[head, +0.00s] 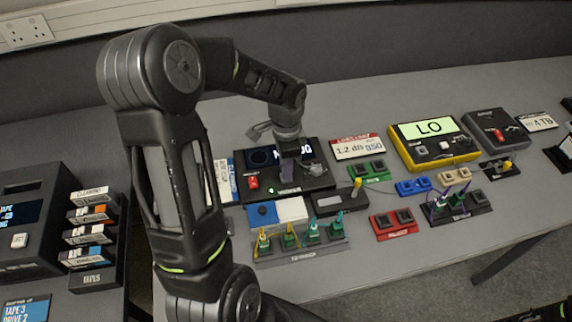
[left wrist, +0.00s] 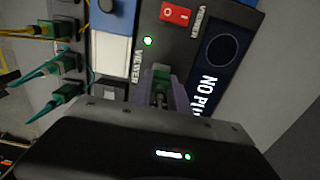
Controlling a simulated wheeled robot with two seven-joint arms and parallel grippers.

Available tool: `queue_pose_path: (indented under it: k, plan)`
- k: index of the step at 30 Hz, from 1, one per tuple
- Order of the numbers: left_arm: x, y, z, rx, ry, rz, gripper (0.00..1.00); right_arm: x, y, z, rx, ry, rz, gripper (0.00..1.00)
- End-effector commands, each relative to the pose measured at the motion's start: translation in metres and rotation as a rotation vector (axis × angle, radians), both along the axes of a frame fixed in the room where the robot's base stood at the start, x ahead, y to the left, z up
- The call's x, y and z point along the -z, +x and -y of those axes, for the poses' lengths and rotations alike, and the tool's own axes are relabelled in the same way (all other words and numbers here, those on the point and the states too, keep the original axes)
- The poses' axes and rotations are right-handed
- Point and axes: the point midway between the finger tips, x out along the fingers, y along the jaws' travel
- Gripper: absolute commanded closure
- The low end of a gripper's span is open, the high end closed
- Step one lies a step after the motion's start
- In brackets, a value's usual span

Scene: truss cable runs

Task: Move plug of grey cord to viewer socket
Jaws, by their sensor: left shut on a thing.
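The viewer (head: 315,180) is a black box with a red switch, a lit green light and a dark display with white text. In the left wrist view the viewer (left wrist: 175,45) shows close up, with "VIEWER" labels. My left gripper (head: 288,172) is over the viewer's front part, pointing down. The socket is hidden beneath, and I cannot tell whether the plug is seated. The grey cord is not clearly visible.
A rack of green plugs (head: 300,252) stands in front of the viewer. A yellow meter reading "LO" (head: 435,145), a green block (head: 368,172) and a red block (head: 393,224) lie to the right. Tape cases (head: 92,230) stand at left.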

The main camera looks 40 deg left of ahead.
Motion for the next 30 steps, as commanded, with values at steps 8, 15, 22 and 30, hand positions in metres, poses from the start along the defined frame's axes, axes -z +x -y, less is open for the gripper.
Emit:
queue_pose_path:
  k: [8,15,22,30]
  plan:
    - [0.0001,-0.0001,-0.0001,0.000,0.000,0.000,1.00,0.0000,0.0000,0.0000,0.000,0.000,0.000,1.00]
    - [0.0002,-0.0002,-0.0004,0.000,0.000,0.000,1.00,0.0002,0.0000,0.0000,0.000,0.000,0.000,1.00]
    - [0.0004,-0.0002,-0.0004,0.000,0.000,0.000,1.00,0.0004,0.0000,0.0000,0.000,0.000,0.000,1.00]
    - [0.0052,-0.0003,-0.0003,0.000,0.000,0.000,1.00,0.0043,0.0000,0.0000,0.000,0.000,0.000,1.00]
